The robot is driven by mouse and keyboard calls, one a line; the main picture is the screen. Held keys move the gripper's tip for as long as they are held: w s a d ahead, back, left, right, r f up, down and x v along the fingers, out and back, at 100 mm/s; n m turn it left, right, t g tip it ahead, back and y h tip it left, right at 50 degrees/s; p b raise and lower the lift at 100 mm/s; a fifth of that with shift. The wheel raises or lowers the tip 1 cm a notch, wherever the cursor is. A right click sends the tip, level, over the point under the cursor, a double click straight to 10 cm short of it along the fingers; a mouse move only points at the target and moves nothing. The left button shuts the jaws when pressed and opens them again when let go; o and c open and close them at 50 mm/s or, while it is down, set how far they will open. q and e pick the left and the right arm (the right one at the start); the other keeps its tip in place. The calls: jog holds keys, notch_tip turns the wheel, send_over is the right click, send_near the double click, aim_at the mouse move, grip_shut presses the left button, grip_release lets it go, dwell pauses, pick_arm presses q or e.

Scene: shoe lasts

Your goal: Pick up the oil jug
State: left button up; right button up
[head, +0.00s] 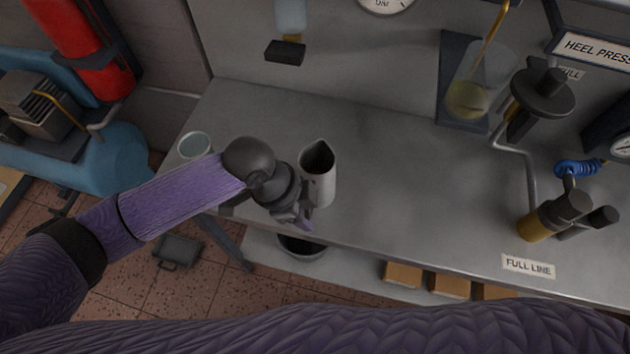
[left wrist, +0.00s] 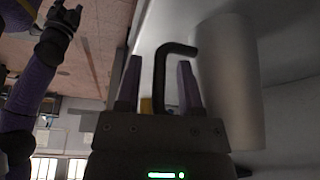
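The oil jug (head: 322,188) is a pale grey, tapered vessel with a dark, spouted opening. It stands upright near the front edge of the bench. In the left wrist view the jug (left wrist: 230,80) fills the right side, with its dark hooked handle (left wrist: 178,48) beside it. My left gripper (head: 304,213) is at the jug's left front side in the head view. In the left wrist view its two purple fingers (left wrist: 159,75) are apart, with the handle between them. I see a gap on the left of the handle. My right gripper (left wrist: 62,22) shows small at upper left, away from the jug.
A glass or cup (head: 194,145) stands at the bench's left end. The grey bench (head: 420,180) is clear right of the jug, up to the brass-coloured fitting (head: 550,220). A dark bin (head: 302,248) and boxes (head: 404,273) sit below the front edge.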

pick_arm(q)
grip_shut()
dwell(1.2)
